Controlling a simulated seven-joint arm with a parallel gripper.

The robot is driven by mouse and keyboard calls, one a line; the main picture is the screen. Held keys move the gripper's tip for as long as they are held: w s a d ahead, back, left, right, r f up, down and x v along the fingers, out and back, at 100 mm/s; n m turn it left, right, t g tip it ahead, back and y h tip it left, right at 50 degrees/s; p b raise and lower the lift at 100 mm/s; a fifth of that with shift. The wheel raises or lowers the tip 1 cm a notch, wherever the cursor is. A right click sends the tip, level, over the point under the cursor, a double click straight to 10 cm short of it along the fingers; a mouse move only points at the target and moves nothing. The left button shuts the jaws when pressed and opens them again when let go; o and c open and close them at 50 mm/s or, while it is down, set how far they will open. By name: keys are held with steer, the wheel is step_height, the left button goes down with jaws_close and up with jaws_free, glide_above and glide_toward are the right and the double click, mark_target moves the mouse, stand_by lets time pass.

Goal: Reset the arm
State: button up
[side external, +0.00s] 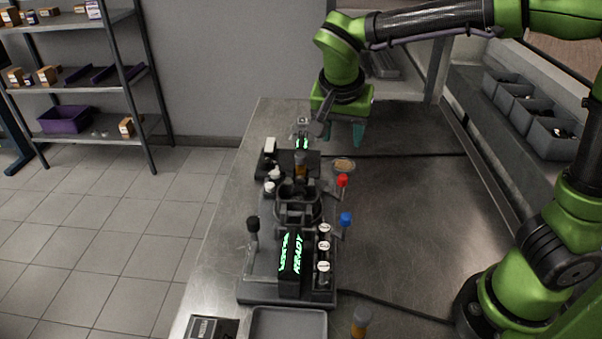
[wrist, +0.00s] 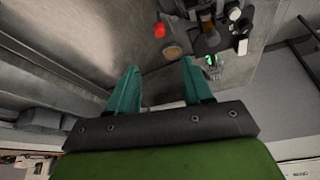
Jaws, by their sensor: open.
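My gripper (side external: 342,132) is above the far end of the metal bench in the side view, with its fingers pointing down. In the wrist view its two teal fingers (wrist: 155,92) are spread apart with nothing between them. The gripper is open and empty. My green arm reaches across the top right to it. The engine fixture (side external: 298,205) stands on the bench, nearer the side camera than the gripper. A black box with green lit text, partly reading READY (side external: 290,262), is at its front.
A red-topped part (side external: 342,181), a blue-topped part (side external: 346,219) and a black-topped part (side external: 253,226) stand around the fixture. A round brown disc (side external: 344,165) lies near the gripper. A grey tray (side external: 288,325) is at the front. Grey bins (side external: 530,105) line the right. The bench's right side is mostly clear.

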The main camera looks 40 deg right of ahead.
steer(key=shift+s+a+r, duration=0.1)
steer(key=shift+a+r, duration=0.1)
steer(key=shift+r, duration=0.3)
steer(key=s+a+f+n+y, duration=0.2)
steer(key=s+n+y, duration=0.3)
steer(key=s+n, duration=0.2)
steer(key=s+d+r+t+y, duration=0.1)
steer(key=s+d+r+t, duration=0.1)
steer(key=s+d+t, duration=0.2)
steer(key=shift+s+d+r+n+t, duration=0.3)
steer(key=shift+s+d+r+t, duration=0.1)
steer(key=shift+s, duration=0.95)
